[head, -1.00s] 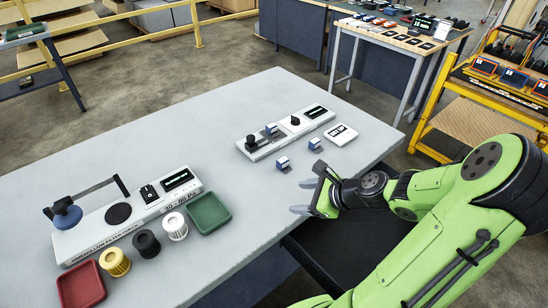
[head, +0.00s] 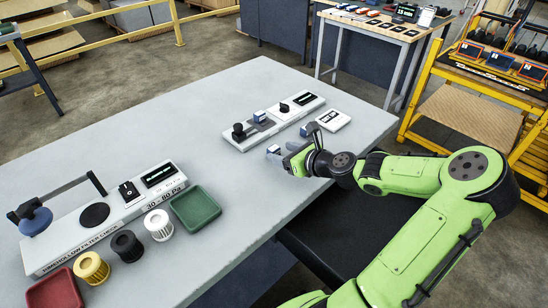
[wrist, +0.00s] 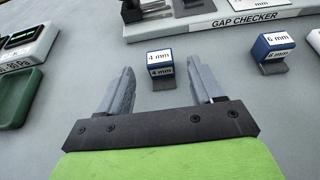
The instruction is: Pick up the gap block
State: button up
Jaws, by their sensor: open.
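A blue-and-white block labelled 4 mm (wrist: 160,64) stands on the table, just ahead of and between my fingertips in the wrist view. In the head view a block (head: 274,150) shows at the fingertips of my gripper (head: 292,146). My gripper, also in the wrist view (wrist: 162,82), is open and empty, low near the table. A second block labelled 6 mm (wrist: 271,47) stands to the right in the wrist view; my gripper seems to hide it in the head view. Another block (head: 259,116) sits at the gap checker (head: 282,127).
The gap checker (wrist: 222,22) lies behind the blocks. A white labelled plate (head: 334,121) is right of it. The filter check station (head: 110,215), a green tray (head: 195,208), a red tray (head: 55,290) and several filters stand left. The table middle (head: 185,125) is clear.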

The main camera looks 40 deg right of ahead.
jog(key=x, duration=0.3)
jog(key=shift+f, duration=0.1)
jog(key=shift+s, duration=0.15)
jog(key=shift+c, duration=0.6)
jog(key=c, duration=1.1)
jog(key=shift+o, duration=0.2)
notch_tip(320, 180, up, 10)
jog(key=p, duration=0.4)
jog(key=shift+p, duration=0.4)
